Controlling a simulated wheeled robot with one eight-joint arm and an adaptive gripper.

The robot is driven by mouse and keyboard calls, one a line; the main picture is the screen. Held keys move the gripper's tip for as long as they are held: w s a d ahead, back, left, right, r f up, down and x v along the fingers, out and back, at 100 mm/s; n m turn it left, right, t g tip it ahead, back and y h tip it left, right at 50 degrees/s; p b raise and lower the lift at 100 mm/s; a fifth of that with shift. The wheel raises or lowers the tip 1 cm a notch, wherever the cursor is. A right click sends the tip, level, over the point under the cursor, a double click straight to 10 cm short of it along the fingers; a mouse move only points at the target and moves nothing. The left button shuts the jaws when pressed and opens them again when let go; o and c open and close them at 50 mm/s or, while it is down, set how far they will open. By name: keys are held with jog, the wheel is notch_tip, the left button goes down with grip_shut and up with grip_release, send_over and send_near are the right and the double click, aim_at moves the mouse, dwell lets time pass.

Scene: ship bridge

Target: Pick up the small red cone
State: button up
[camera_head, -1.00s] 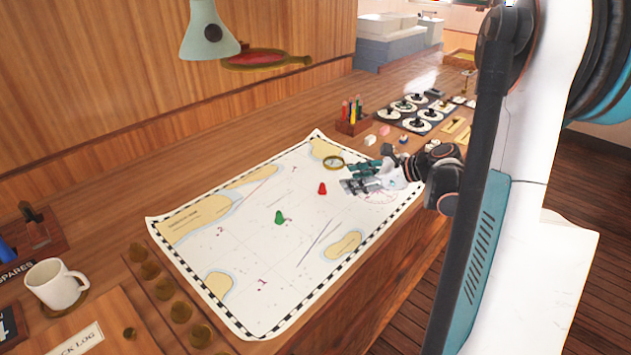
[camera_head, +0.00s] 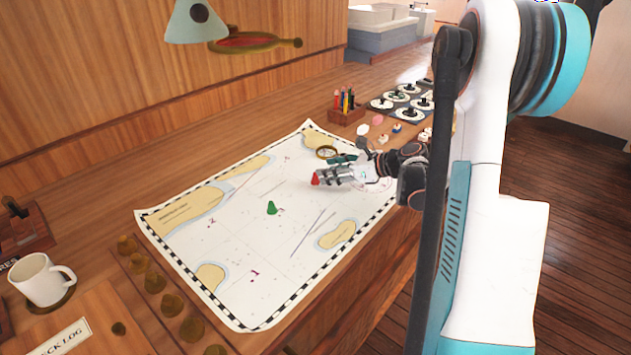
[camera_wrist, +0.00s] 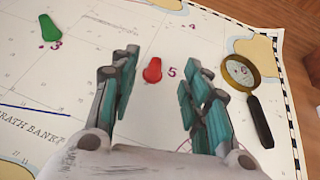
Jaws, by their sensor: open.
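The small red cone (camera_head: 315,179) stands on the nautical chart (camera_head: 240,285), right at the tips of my gripper (camera_head: 322,174) in the head view. In the wrist view the red cone (camera_wrist: 153,70) lies ahead, between the lines of the two open fingers and nearer the left one. My gripper (camera_wrist: 158,80) is open and empty, low over the chart. In the head view its fingers hide part of the cone's right side.
A green cone (camera_head: 271,208) stands on the chart to the left. A magnifying glass (camera_wrist: 246,80) lies close to the right finger. A pencil holder (camera_head: 346,110), small pieces and a dial panel stand behind. A white mug (camera_head: 40,281) is at the left.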

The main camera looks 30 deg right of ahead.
aim_at(319, 183)
jog(key=x, duration=0.2)
jog(key=b+x, duration=0.1)
jog(key=x, duration=0.1)
jog(key=shift+s+a+f+b, duration=0.15)
jog(key=shift+s+f+b, duration=0.1)
jog(key=shift+b, duration=0.05)
jog(key=shift+w+a+f, duration=0.1)
jog(key=shift+w+a, duration=0.05)
jog(key=shift+w, duration=0.15)
jog(key=c, duration=1)
jog(key=shift+o, duration=0.2)
